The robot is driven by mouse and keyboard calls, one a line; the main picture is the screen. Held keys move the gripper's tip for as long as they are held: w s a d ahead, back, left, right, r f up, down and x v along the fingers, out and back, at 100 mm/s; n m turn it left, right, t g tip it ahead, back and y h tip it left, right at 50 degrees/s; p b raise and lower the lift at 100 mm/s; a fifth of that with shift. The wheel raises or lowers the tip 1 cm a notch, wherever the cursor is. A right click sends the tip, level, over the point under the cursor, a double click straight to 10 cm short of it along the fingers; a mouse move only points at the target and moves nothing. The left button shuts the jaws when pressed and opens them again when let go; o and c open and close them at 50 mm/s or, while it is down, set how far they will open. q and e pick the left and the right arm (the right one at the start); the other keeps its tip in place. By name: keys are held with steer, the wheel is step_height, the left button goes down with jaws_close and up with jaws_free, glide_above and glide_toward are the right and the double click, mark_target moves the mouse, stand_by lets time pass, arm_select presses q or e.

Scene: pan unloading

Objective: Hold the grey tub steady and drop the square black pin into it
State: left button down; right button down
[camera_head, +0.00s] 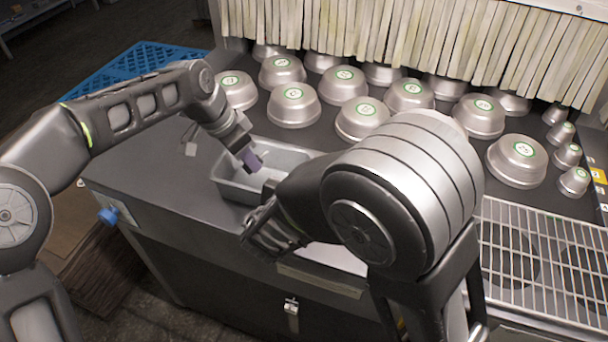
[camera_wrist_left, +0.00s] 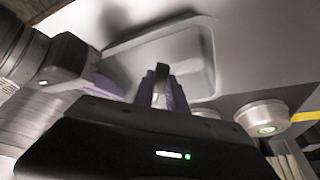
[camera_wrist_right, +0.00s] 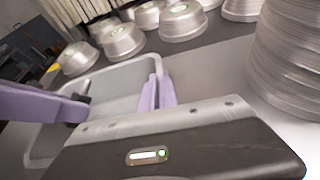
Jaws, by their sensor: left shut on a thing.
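The grey tub (camera_head: 236,190) stands on the dark counter, an open rectangular box. My left gripper (camera_head: 252,162), with purple fingers, is above the tub's opening. It is shut on the small black pin (camera_wrist_right: 80,97), which shows at its fingertips in the right wrist view; the pin is hard to make out in the head view. My right gripper (camera_wrist_right: 156,93) is at the tub's near side, its purple fingers close together at the rim and seemingly shut on the wall. In the head view its fingertips are mostly hidden by my right arm.
Several upturned metal pans with green labels (camera_head: 293,105) stand behind the tub. Smaller metal cups (camera_head: 567,155) stand at the far right. A wire rack (camera_head: 545,260) lies at the right, and strip curtains (camera_head: 400,35) hang behind. The counter left of the tub is mostly clear.

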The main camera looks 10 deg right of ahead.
arm_select(q)
steer(key=c, duration=1.3)
jaws_free()
steer(key=shift+o, duration=0.2)
steer(key=shift+r, duration=0.15)
steer(key=v, duration=1.1)
steer(key=shift+a+r, duration=0.15)
steer(key=shift+r, duration=0.15)
steer(key=shift+s, duration=0.1)
